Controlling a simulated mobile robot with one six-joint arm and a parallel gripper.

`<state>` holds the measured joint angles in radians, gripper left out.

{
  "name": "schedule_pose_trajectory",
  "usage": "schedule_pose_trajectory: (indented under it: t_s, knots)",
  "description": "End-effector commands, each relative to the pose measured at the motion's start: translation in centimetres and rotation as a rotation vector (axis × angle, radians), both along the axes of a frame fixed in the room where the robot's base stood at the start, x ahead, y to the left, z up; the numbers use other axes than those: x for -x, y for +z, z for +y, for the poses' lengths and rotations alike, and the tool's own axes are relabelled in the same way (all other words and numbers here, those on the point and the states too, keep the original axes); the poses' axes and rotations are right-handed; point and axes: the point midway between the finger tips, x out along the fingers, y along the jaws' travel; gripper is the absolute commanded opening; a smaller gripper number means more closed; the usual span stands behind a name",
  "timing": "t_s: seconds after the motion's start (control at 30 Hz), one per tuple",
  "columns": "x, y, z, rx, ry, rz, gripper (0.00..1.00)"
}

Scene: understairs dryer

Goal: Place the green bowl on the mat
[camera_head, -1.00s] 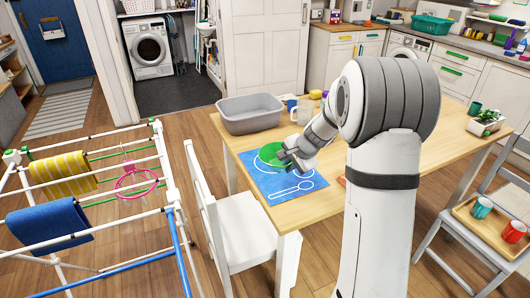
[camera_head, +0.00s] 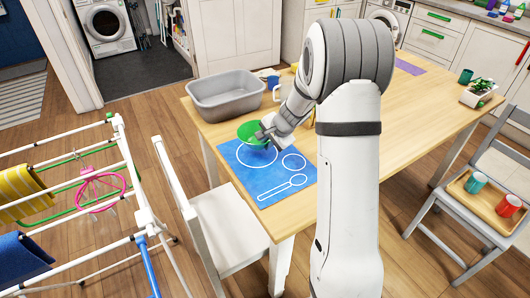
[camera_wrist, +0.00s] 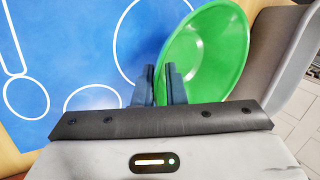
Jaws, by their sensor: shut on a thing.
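The green bowl (camera_head: 250,132) is at the far edge of the blue mat (camera_head: 245,178), partly overlapping it in the head view. My gripper (camera_head: 264,134) is shut on the bowl's near rim. In the wrist view the two dark fingers (camera_wrist: 161,72) pinch the rim of the bowl (camera_wrist: 212,50), which looks tilted. The mat (camera_wrist: 75,55) also shows there, with white outlines of a large circle, a small circle and a spoon. The large circle is mostly uncovered. Whether the bowl's underside touches anything is hidden.
A grey tub (camera_head: 228,95) stands on the wooden table (camera_head: 405,125) close behind the bowl. A white chair (camera_head: 225,222) and a drying rack (camera_head: 85,190) stand at the left. The table's right part is largely clear.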

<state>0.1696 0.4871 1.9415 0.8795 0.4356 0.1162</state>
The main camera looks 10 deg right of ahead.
Motion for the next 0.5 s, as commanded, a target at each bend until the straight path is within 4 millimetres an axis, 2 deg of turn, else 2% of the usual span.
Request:
schedule_pose_trajectory:
  t_s: [0.23,0.5]
  knots:
    - [0.0,-3.4,0.3,-0.001,0.005,0.002,0.00]
    - [0.0,-3.7,0.4,0.000,0.007,0.000,0.00]
